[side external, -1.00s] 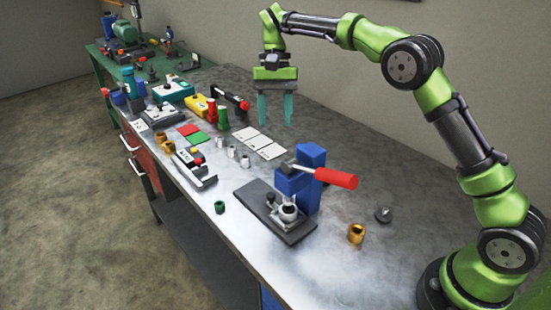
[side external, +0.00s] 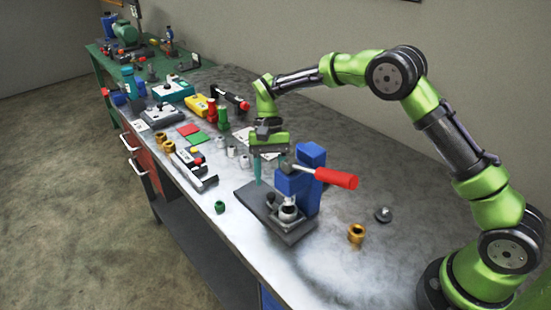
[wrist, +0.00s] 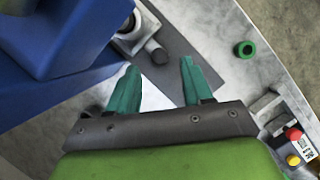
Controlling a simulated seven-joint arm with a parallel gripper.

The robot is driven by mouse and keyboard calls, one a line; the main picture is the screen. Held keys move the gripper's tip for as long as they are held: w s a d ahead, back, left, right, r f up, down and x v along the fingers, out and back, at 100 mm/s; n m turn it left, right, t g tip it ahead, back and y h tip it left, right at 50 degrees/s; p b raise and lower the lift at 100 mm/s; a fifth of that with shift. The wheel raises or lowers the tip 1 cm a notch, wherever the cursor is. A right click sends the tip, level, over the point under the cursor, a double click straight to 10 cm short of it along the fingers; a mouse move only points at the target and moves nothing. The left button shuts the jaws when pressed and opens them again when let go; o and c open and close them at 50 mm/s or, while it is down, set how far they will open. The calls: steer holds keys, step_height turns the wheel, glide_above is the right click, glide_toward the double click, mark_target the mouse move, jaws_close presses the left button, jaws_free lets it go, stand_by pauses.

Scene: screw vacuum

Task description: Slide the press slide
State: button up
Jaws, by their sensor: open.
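The arbor press (side external: 313,178) is blue with a red handle and stands on a dark base plate (side external: 252,197). My gripper (side external: 268,178) points down above the rear of the base plate. One finger is partly hidden by the press in the side view. Contact with the knob cannot be told.
A green ring (side external: 220,207) lies left of the base plate. A brass fitting (side external: 356,233) and a grey round part (side external: 383,214) lie to the right. The press column stands close to my gripper.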

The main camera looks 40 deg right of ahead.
mark_target(271, 194)
steer(key=shift+x, duration=2.35)
steer(key=shift+c, duration=0.2)
jaws_close()
steer(key=shift+w, duration=0.1)
